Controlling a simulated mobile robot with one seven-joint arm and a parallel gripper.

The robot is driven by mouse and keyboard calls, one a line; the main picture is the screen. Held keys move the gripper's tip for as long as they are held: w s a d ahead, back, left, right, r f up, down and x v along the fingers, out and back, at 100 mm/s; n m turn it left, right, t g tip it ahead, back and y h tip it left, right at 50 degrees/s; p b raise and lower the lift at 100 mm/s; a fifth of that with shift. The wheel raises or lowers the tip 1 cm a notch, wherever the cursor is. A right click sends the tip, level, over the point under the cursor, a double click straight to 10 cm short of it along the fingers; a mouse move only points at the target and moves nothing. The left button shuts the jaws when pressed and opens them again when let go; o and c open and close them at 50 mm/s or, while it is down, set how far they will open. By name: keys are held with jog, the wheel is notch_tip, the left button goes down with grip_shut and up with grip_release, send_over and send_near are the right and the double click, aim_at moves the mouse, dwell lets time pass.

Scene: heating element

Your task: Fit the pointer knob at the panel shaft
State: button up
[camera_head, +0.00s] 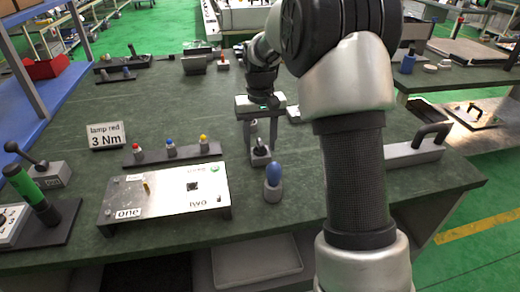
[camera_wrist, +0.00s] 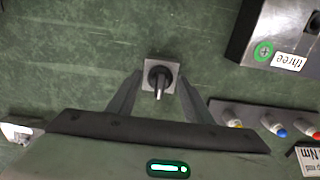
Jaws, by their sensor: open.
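The pointer knob (camera_head: 260,149) is black with a pale pointer and stands on a small grey square block. It also shows in the wrist view (camera_wrist: 159,79). My gripper (camera_head: 260,153) is open above the block, pointing down, with one finger on each side of the knob. In the wrist view my gripper (camera_wrist: 160,84) has its fingers apart; I cannot tell whether they touch the block. The metal panel (camera_head: 165,212) lies to the left, with a yellow part and a dark square part on top. A corner labelled "three" shows in the wrist view (camera_wrist: 290,38).
A blue-topped piece (camera_head: 273,175) on a grey base stands close in front of my gripper. A dark rail (camera_head: 190,153) with red, blue and yellow caps lies behind the panel, beside a "lamp red 3 Nm" sign (camera_head: 105,135).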

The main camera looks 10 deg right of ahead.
jog(key=c, duration=1.1)
jog(key=shift+o, duration=0.2)
jog(key=shift+r, duration=0.1)
